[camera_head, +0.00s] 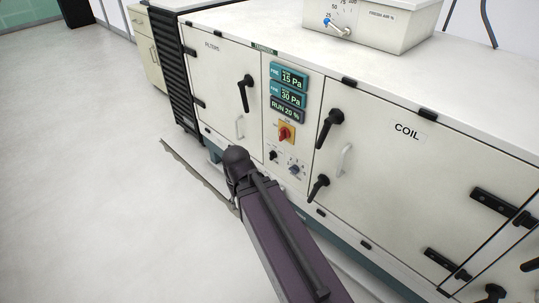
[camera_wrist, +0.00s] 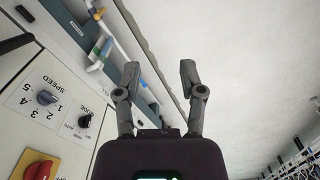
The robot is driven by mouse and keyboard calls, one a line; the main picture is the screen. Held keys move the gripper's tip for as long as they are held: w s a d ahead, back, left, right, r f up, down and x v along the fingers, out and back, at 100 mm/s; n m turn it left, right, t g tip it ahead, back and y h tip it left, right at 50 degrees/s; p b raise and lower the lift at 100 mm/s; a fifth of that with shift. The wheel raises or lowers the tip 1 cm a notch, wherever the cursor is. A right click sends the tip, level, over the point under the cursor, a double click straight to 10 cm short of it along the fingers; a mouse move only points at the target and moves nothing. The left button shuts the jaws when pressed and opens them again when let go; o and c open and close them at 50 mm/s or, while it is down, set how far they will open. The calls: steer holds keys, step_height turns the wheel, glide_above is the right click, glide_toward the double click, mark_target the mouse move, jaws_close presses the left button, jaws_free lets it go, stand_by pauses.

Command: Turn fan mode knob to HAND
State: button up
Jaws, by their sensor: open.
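The fan mode knob (camera_head: 273,155) is a small dark knob low on the control panel, left of the speed knob (camera_head: 294,170). In the wrist view the mode knob (camera_wrist: 84,121) appears at the left beside the word MODE, with the panel upside down. Its small position labels are hard to read, and I cannot tell where its pointer stands. My gripper (camera_wrist: 160,78) is open and empty, its fingers apart from the knob and over the floor side of the picture. In the head view my arm ends in front of the cabinet, and the fingers cannot be made out.
A red switch on a yellow plate (camera_head: 286,133) sits above the knobs, under several lit displays (camera_head: 288,92). Black door handles (camera_head: 245,93) and (camera_head: 328,130) stick out on both sides of the panel. The floor (camera_head: 90,160) left of the cabinet is clear.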

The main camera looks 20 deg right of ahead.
steer(key=n+t+h+b, duration=0.4)
steer(key=n+h+b, duration=1.05)
steer(key=n, duration=0.85)
glide_toward(270, 153)
steer(key=shift+s+a+r+y+b, duration=0.3)
steer(key=shift+a+r+y+b, duration=0.15)
steer(key=shift+a, duration=0.3)
steer(key=shift+s+a+r+y+b, duration=0.3)
steer(key=shift+a+r+b, duration=0.15)
steer(key=shift+a, duration=0.3)
steer(key=shift+d, duration=0.1)
steer(key=shift+b+x, duration=2.55)
steer(key=shift+x, duration=4.25)
steer(key=shift+f, duration=0.1)
